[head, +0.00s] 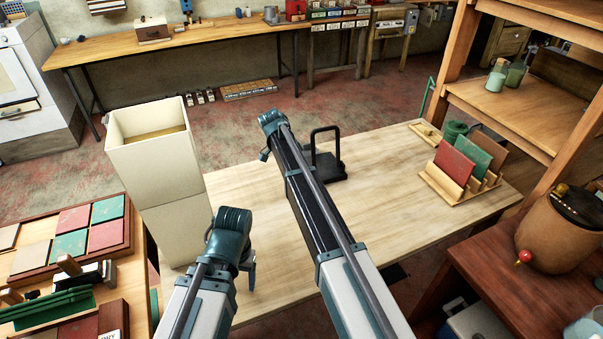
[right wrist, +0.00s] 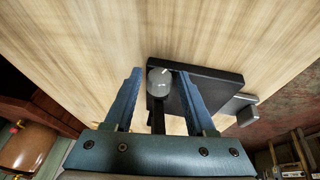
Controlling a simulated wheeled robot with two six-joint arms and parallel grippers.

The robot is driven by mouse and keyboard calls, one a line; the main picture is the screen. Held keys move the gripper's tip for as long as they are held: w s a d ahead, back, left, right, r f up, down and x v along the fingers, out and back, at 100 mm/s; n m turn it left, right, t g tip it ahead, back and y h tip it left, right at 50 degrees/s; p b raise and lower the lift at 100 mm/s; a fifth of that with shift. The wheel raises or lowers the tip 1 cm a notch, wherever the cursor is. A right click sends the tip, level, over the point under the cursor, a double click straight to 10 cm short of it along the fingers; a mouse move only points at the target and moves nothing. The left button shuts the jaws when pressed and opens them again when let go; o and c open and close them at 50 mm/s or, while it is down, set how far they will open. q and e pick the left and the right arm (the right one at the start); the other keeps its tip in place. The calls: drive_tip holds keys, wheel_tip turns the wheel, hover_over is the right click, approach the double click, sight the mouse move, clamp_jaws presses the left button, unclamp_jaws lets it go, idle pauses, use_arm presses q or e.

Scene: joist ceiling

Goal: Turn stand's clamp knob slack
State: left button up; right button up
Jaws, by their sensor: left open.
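The black stand (head: 330,168), with an upright frame, sits on the pale wooden table behind my right arm. In the right wrist view its dark plate (right wrist: 222,78) lies beyond my right gripper (right wrist: 160,75). A second grey block-like part (right wrist: 243,110) sticks out right of the plate. The head view does not show the knob. My left gripper (head: 250,278) is open and empty, by the table's near left edge, far from the stand.
A tall cream bin (head: 155,185) stands left of the pale table (head: 415,200). Wooden shelving (head: 510,110) and a brown pot (head: 555,235) are further right. The table's front right is clear.

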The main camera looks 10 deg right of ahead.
clamp_jaws()
use_arm(q)
drive_tip(key=shift+f, duration=0.2)
use_arm(e)
drive_tip(key=shift+w+f, duration=0.1)
drive_tip(key=shift+w, duration=0.1)
use_arm(q)
drive_tip(key=shift+f+b, duration=0.1)
drive_tip(key=shift+b, duration=0.2)
use_arm(e)
drive_tip(key=shift+g, duration=0.7)
drive_tip(key=shift+s, duration=0.1)
drive_tip(key=shift+o, duration=1.8)
unclamp_jaws()
drive_tip(key=shift+a+r, duration=0.1)
drive_tip(key=shift+r, duration=0.1)
